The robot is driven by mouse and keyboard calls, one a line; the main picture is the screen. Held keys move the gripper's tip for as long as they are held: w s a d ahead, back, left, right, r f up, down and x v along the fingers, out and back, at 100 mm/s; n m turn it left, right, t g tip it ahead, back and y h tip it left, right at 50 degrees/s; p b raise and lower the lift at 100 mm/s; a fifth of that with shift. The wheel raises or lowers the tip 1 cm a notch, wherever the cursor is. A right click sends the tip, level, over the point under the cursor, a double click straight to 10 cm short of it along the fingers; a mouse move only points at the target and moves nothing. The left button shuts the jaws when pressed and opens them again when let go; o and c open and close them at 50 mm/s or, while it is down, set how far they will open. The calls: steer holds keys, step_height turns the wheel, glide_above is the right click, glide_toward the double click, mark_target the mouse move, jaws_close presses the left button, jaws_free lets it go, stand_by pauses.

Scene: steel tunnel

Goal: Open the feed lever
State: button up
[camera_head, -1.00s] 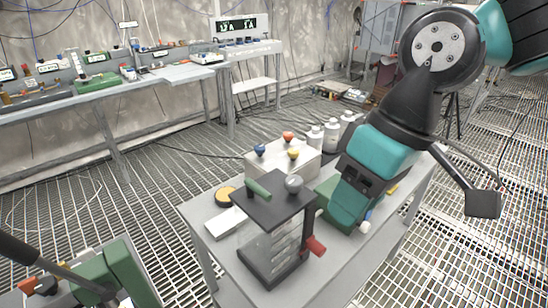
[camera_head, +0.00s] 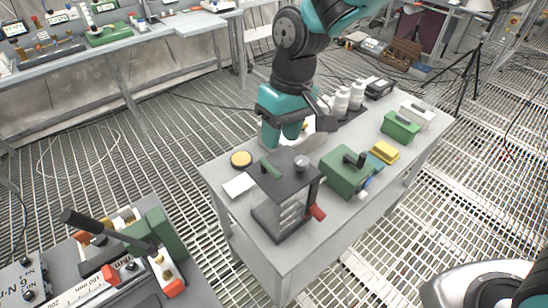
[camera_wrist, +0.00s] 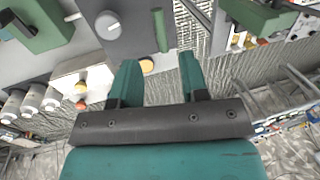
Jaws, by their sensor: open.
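No label shows which of these is the feed lever. My gripper (camera_head: 282,140) is open and empty, fingers down, behind the device. In the wrist view, the green lever (camera_wrist: 158,30) lies just beyond the gap between my fingertips (camera_wrist: 158,62), apart from them; the knob (camera_wrist: 108,25) is left of it.
On the cart are a green box with a black handle (camera_head: 347,172), a yellow block (camera_head: 385,151), white bottles (camera_head: 341,102), a yellow disc (camera_head: 241,159) and a white card (camera_head: 239,186). A bench with a black lever (camera_head: 98,227) stands at front left. Grating floor surrounds the cart.

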mark_target(274, 168)
steer(key=f, duration=0.2)
steer(key=a+f, duration=0.1)
steer(key=f, duration=0.2)
steer(key=s+f+p, duration=0.1)
steer(key=f, duration=0.1)
steer(key=shift+a+f, duration=0.15)
steer(key=shift+f, duration=0.15)
steer(key=shift+w, duration=0.1)
jaws_close()
